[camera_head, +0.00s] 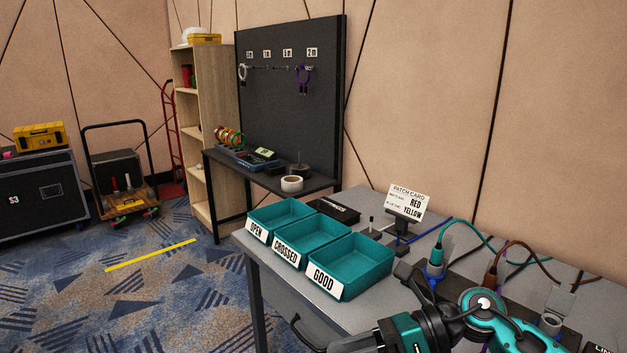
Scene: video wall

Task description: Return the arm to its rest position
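A teal and black arm of mine (485,303) comes in at the lower right, over the front right part of the grey table (345,310). It looks like my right arm. Its wrist end (400,335) points left and down toward the bottom edge of the picture. I cannot make out any gripper fingers on it, and no held object shows. My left arm and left gripper are not in view.
Teal trays labelled OPEN (280,213), CROSSED (312,238) and GOOD (350,263) stand on the table. Behind the arm are a patch card (405,202), a blue connector (436,265) and teal and brown cables. Open carpet (170,300) lies to the left.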

